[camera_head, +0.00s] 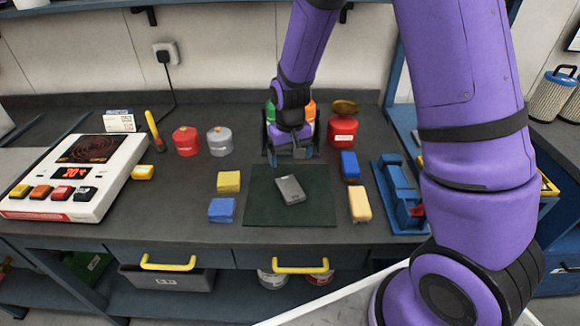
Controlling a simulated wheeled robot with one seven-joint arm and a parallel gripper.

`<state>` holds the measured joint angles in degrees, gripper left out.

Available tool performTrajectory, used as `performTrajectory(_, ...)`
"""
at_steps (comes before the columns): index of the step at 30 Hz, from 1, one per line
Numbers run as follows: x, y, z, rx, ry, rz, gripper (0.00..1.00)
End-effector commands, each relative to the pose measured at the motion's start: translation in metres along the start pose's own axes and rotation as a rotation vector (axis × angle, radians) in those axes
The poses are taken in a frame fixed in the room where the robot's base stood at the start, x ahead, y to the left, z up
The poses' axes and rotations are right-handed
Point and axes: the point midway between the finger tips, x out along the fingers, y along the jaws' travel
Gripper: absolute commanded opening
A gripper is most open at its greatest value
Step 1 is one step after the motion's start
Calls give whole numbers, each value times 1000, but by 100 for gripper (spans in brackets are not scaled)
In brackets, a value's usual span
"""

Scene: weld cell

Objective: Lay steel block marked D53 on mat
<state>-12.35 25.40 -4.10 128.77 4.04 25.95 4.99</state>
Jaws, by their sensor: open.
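A grey steel block (290,190) lies flat on the dark green mat (262,212), a little right of the mat's middle. Any marking on it is too small to read. My gripper (290,158) is open and empty, above the far edge of the mat, just behind the block and apart from it. My purple arm reaches in from the upper right.
Yellow (229,181) and blue (222,210) blocks stand left of the mat; blue (349,165) and pale orange (360,204) blocks stand right. Red (186,142) and grey (220,141) canisters and a red pot (342,132) stand behind. A blue fixture (397,192) is farther right.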

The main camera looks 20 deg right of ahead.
Motion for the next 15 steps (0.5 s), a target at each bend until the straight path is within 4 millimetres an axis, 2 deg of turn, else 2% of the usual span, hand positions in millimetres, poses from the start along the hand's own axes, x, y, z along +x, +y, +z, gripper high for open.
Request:
performTrajectory(10, -16, 1, 1, 1, 5, -2, 89)
performTrajectory(13, -34, 4, 4, 1, 25, -8, 89)
performTrajectory(15, -54, 7, 9, 1, 45, -15, 89)
